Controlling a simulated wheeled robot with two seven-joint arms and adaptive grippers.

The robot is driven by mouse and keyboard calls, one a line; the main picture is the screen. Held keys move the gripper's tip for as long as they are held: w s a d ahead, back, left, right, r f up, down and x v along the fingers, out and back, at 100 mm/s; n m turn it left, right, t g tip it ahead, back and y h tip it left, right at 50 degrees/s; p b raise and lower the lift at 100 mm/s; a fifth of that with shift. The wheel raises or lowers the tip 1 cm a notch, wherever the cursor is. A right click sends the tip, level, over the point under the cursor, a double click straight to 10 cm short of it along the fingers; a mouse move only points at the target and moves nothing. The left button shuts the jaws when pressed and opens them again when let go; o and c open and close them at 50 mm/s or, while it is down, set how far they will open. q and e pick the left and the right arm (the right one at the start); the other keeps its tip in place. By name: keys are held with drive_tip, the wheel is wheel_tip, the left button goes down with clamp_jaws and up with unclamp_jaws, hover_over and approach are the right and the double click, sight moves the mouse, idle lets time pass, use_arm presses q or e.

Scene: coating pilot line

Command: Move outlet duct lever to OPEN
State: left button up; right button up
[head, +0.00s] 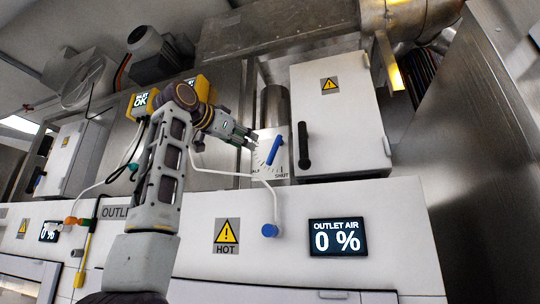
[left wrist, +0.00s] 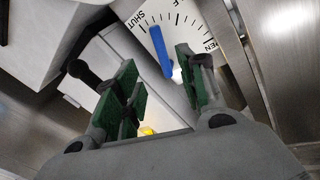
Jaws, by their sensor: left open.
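The outlet duct lever (head: 274,151) is a blue bar on a white dial (head: 263,148) at the foot of a round metal duct. The dial carries tick marks and the word SHUT at lower right. In the left wrist view the lever (left wrist: 161,50) points close to SHUT, and the letters PEN show on the dial's right side (left wrist: 205,28). My left gripper (head: 250,139) is open just left of the lever in the head view. In the left wrist view the lever appears between and beyond the open fingers (left wrist: 156,75). I see no grip on it.
A white cabinet (head: 340,115) with a black handle (head: 303,145) stands close right of the dial. A white bent rod with a blue knob (head: 270,230) hangs below. The OUTLET AIR display (head: 337,237) reads 0 %. A HOT sign (head: 227,235) marks the front panel.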

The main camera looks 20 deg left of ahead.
sight(270, 156)
use_arm(q)
drive_tip(key=p+x, duration=0.6)
drive_tip(key=x, duration=0.8)
drive_tip(key=shift+f, duration=0.1)
idle(0.4)
clamp_jaws()
